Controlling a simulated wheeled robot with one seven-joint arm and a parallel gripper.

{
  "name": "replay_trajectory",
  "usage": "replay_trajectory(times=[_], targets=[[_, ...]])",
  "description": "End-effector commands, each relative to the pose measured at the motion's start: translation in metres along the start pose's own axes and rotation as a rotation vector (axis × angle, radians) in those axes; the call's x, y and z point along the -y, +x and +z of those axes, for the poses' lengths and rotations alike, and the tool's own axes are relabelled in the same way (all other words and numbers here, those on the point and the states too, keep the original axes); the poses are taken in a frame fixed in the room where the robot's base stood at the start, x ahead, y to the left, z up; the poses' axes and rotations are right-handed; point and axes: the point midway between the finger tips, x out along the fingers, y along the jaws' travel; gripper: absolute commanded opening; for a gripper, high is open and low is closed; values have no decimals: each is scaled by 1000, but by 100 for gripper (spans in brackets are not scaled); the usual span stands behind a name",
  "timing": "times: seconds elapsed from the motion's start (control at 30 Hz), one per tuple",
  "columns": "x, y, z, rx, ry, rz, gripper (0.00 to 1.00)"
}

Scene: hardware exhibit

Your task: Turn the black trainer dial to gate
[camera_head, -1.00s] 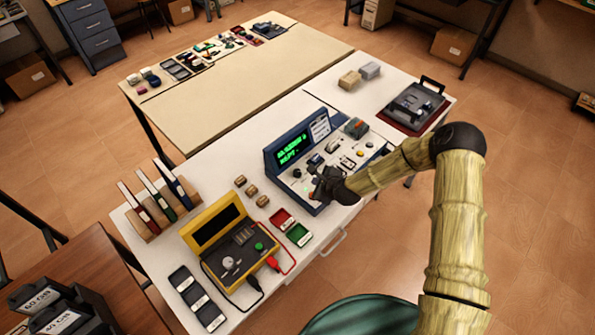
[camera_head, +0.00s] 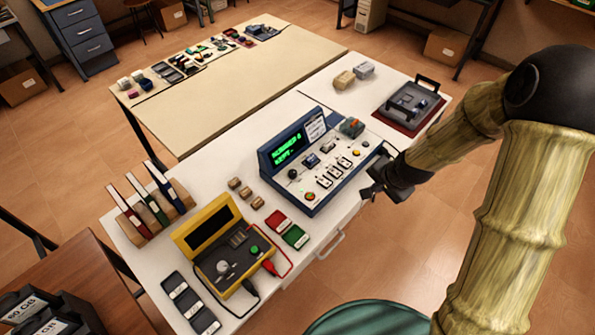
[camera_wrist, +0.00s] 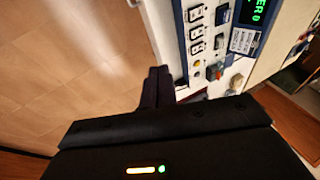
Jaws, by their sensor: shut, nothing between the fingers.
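The trainer is a blue-framed console (camera_head: 318,165) with a lit green text display (camera_head: 288,150) and a light control panel, on the white table. A small dark round control (camera_head: 293,174) sits at the panel's left; I cannot tell for sure that it is the black dial or read its marks. My gripper (camera_head: 374,192) is shut and empty, off the console's front right side, near the table edge. In the wrist view, my dark fingers (camera_wrist: 158,86) are together beside the console (camera_wrist: 184,45), whose several white switches show; their contact with it is unclear.
A yellow meter case (camera_head: 222,240) with leads stands at the front left. Red (camera_head: 278,221) and green (camera_head: 296,236) trays lie between it and the console. A grey case (camera_head: 410,103) lies at the back right.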

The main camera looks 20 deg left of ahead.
Motion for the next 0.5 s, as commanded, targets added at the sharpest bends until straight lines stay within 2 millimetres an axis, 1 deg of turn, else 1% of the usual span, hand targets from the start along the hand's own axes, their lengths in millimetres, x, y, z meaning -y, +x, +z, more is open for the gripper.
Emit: replay_trajectory(times=[0.03,0.1,0.27,0.4,0.5], targets=[[-13,-16,-2,-12,-52,28,0],[-31,-37,-3,-16,-122,69,0],[-72,-84,4,-9,-267,155,0],[-106,-122,20,15,-375,214,0],[-126,-142,32,36,-433,239,0]])
